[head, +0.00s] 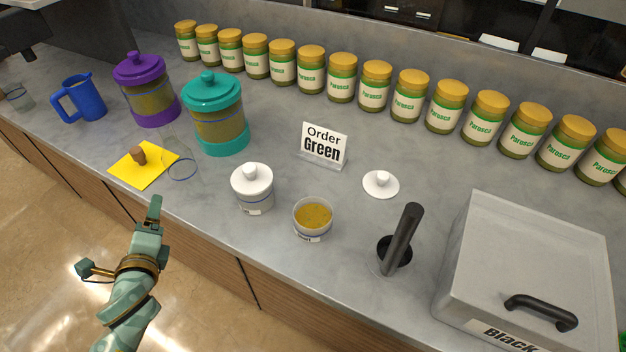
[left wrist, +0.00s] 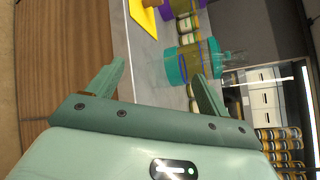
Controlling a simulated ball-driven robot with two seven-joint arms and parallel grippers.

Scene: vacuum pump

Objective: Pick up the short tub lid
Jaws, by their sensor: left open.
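A loose white round lid (head: 381,184) with a knob lies on the grey counter, right of the order sign. A short open tub (head: 312,218) with yellow contents stands in front of it to the left. A second white tub (head: 252,188) beside it has a white knobbed lid on. My left gripper (head: 153,210) is at the counter's front edge, well left of both tubs and the loose lid. It is open and empty in the left wrist view (left wrist: 160,80), where neither white lid shows. My right gripper is in neither view.
Teal (head: 218,113) and purple (head: 146,90) canisters, a blue jug (head: 80,99) and a yellow sheet (head: 143,166) stand or lie at the left. A sign (head: 323,146) stands mid-counter. A dark handled tool (head: 403,240) and grey box (head: 535,260) are right. Several jars line the back.

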